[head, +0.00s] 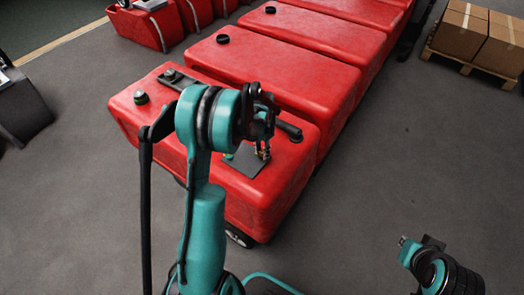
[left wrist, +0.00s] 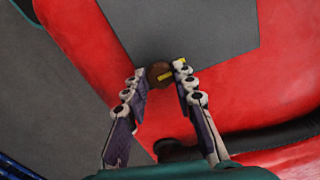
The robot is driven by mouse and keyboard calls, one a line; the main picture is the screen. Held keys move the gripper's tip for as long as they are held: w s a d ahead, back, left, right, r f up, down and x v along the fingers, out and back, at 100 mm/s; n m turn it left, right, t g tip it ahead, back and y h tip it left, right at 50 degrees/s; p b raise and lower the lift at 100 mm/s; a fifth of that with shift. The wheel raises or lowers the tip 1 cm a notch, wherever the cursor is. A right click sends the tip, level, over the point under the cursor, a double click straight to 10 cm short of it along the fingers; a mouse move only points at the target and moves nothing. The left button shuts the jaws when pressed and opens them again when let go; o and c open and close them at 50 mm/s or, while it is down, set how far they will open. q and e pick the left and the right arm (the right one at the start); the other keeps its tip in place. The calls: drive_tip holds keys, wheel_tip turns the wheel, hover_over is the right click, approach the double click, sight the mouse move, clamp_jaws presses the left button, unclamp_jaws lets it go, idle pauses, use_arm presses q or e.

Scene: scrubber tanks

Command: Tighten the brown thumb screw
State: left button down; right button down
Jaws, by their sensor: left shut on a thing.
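The brown thumb screw (left wrist: 157,73) is a small round knob at the edge of a dark grey plate (left wrist: 195,40) on a red tank. In the left wrist view my left gripper (left wrist: 160,76) has its fingertips on either side of the screw, shut on it. In the head view the left gripper (head: 262,153) points down over the dark plate (head: 243,162) on the nearest red tank (head: 285,185). My arm and gripper hide the screw there.
More red tanks (head: 285,75) with black caps stand in a row behind. A black handle (head: 289,131) lies right beside my left gripper. Boxes on a pallet (head: 470,65) stand at the back right. Grey floor (head: 400,165) is clear to the right.

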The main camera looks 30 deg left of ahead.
use_arm(q)
drive_tip(key=shift+m, duration=0.3)
drive_tip(key=shift+r, duration=0.1)
drive_tip(key=c, duration=1.2)
unclamp_jaws()
wheel_tip(320, 180, up, 12)
drive_tip(key=shift+f, duration=0.1)
